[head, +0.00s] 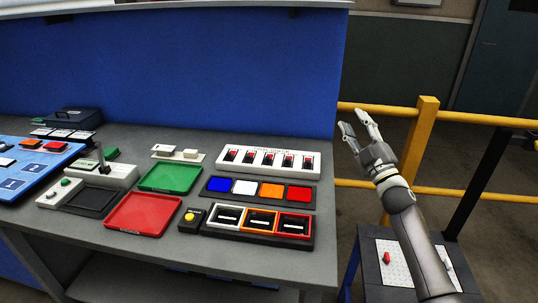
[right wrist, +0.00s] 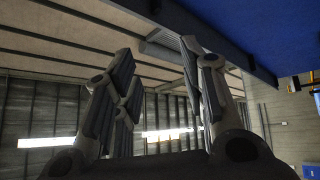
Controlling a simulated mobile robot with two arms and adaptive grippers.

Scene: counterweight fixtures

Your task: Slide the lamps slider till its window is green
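No slider here can be read as the lamps slider; the labels are too small. A black panel (head: 258,237) near the bench's front right edge has white, orange and red framed slots, each with a dark inside and a pale bar. Behind it is a strip of blue, white, orange and red squares (head: 258,188). No green window is visible on these. My right gripper (head: 353,118) is raised off the bench's right end, apart from all controls. Its fingers are spread and empty, also in the right wrist view (right wrist: 156,62). My left gripper is not in view.
A white box (head: 268,173) with several red switches stands at the back right. Green (head: 170,178) and red trays (head: 143,214), a yellow button (head: 190,217) and a grey lever box (head: 101,176) lie left. A yellow railing (head: 423,140) stands behind my right arm.

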